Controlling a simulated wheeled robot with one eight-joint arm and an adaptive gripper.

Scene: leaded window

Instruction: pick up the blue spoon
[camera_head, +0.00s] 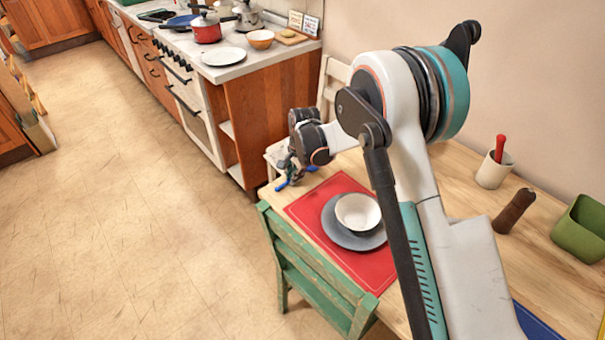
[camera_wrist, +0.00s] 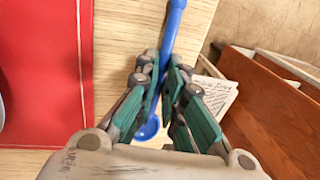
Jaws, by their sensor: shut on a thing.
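The blue spoon (camera_wrist: 171,35) shows in the wrist view, its handle running up from between my fingertips and its bowl (camera_wrist: 148,127) showing below, between the fingers. My gripper (camera_wrist: 162,70) is shut on the spoon. In the head view my gripper (camera_head: 290,168) is at the far left corner of the wooden table, beside the red placemat. Blue ends of the spoon (camera_head: 282,186) show there, low by the tabletop. I cannot tell whether the spoon touches the table.
A red placemat (camera_head: 305,207) holds a grey plate (camera_head: 338,233) and white bowl (camera_head: 358,212). A green chair (camera_head: 318,290) stands at the table's near-left side. A white cup (camera_head: 493,172), brown mill (camera_head: 514,211) and green container (camera_head: 582,228) stand to the right. The kitchen counter (camera_head: 262,62) is behind.

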